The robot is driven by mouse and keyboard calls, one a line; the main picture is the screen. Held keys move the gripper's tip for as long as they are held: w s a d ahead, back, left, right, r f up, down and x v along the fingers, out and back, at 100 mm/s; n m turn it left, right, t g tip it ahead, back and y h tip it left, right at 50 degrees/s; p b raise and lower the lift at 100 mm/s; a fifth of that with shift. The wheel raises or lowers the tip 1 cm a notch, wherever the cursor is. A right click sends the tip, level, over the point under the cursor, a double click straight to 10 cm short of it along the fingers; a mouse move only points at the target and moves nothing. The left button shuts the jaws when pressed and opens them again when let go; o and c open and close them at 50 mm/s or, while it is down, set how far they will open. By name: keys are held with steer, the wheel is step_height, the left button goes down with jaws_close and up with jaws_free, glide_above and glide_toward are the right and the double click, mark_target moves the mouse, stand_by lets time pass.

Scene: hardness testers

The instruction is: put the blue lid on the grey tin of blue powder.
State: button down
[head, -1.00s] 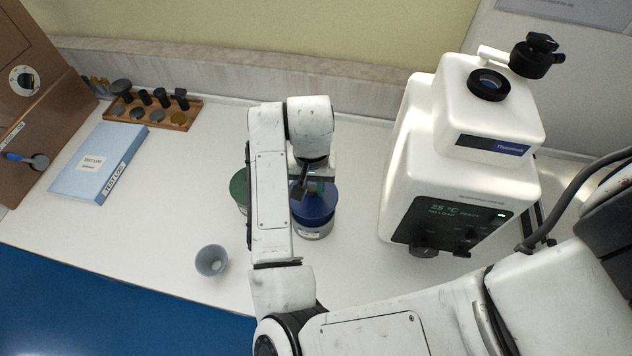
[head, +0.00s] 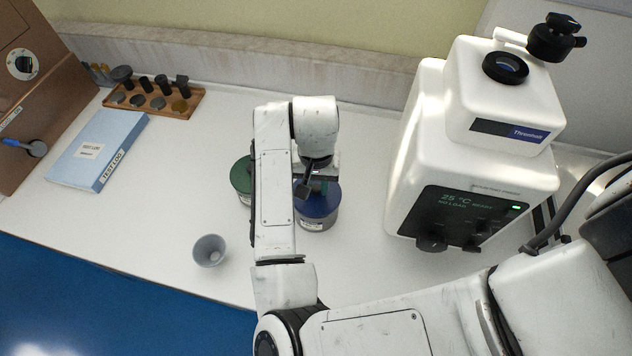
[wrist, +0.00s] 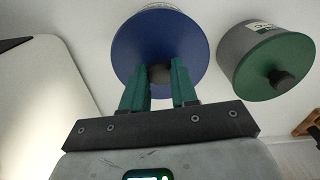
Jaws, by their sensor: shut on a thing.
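The blue lid (head: 318,201) sits on top of the grey tin (head: 318,224), seen in the head view partly behind my arm. In the wrist view the blue lid (wrist: 186,42) is a wide disc with a dark knob (wrist: 159,75) in its middle. My gripper (wrist: 159,84) is shut on this knob, its two green fingers on either side. In the wrist view only a small part of the tin's label shows beyond the lid. The powder is hidden under the lid.
A second grey tin with a green lid (wrist: 272,66) stands close beside it, half hidden by my arm in the head view (head: 241,174). A grey cup (head: 209,251) stands near the table's front edge. The white tester (head: 470,170) stands to the right.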

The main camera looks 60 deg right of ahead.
mark_target(316, 187)
steer(key=shift+f+b, duration=0.4)
steer(key=shift+f, duration=0.2)
stand_by(0.3)
steer(key=c, duration=0.8)
jaws_free()
steer(key=shift+r, duration=0.1)
step_height(316, 187, up, 11)
steer(key=shift+f, duration=0.2)
